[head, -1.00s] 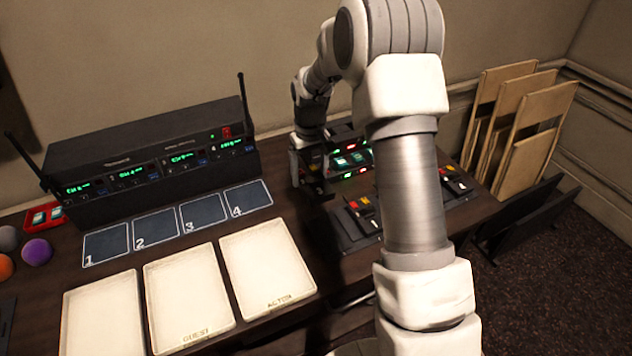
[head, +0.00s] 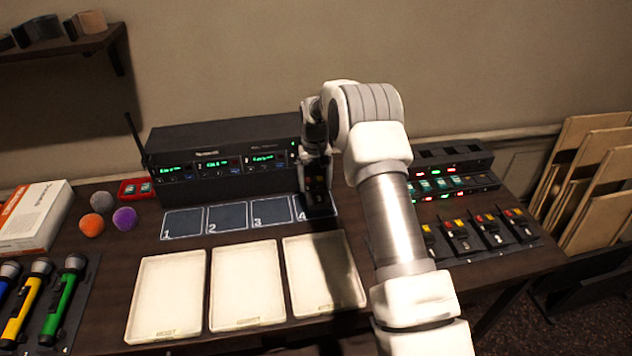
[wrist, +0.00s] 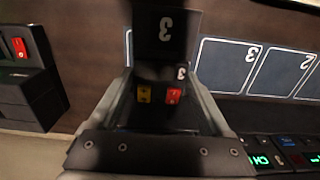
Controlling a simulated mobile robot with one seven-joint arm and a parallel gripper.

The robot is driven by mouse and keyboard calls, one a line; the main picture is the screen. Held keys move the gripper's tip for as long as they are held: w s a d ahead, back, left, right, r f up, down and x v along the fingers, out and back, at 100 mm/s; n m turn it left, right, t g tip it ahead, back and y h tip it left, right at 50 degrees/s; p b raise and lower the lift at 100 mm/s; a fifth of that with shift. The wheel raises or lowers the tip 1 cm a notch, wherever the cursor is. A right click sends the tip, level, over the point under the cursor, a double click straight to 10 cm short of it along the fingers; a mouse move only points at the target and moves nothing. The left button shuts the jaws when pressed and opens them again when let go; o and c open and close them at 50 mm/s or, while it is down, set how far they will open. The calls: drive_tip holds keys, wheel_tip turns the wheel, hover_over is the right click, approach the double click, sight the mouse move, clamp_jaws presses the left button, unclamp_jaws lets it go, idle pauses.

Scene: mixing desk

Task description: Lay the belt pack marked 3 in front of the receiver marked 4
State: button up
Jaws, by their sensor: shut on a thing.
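My gripper (head: 317,186) is shut on a black belt pack (wrist: 165,30) that shows the numeral 3 and a yellow and a red button in the wrist view. In the head view the held belt pack (head: 320,203) is a dark shape at the right end of the row of mats. The mat marked 4 (head: 303,212) is partly hidden by it. The receiver rack (head: 220,150) stands behind the mats with green displays. Its right end, where receiver 4 is, is mostly hidden by my arm. I cannot tell whether the pack touches the mat.
The mats marked 1 (head: 182,224), 2 (head: 228,218) and 3 (head: 271,213) are empty. Pale trays (head: 247,285) lie in front, empty. Several belt packs (head: 487,232) lie at the right, before a charger with lights (head: 450,172). Coloured balls (head: 125,218) sit at the left.

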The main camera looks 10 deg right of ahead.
drive_tip(key=shift+f+b, duration=1.05)
drive_tip(key=shift+f, duration=1.15)
drive_tip(key=shift+f+b, duration=0.65)
drive_tip(key=shift+f, duration=0.3)
drive_tip(key=shift+f+b, duration=0.6)
drive_tip(key=shift+b, duration=0.2)
drive_tip(key=o, duration=1.3)
drive_tip(key=shift+r+p, duration=1.7)
drive_tip(key=shift+r, duration=1.8)
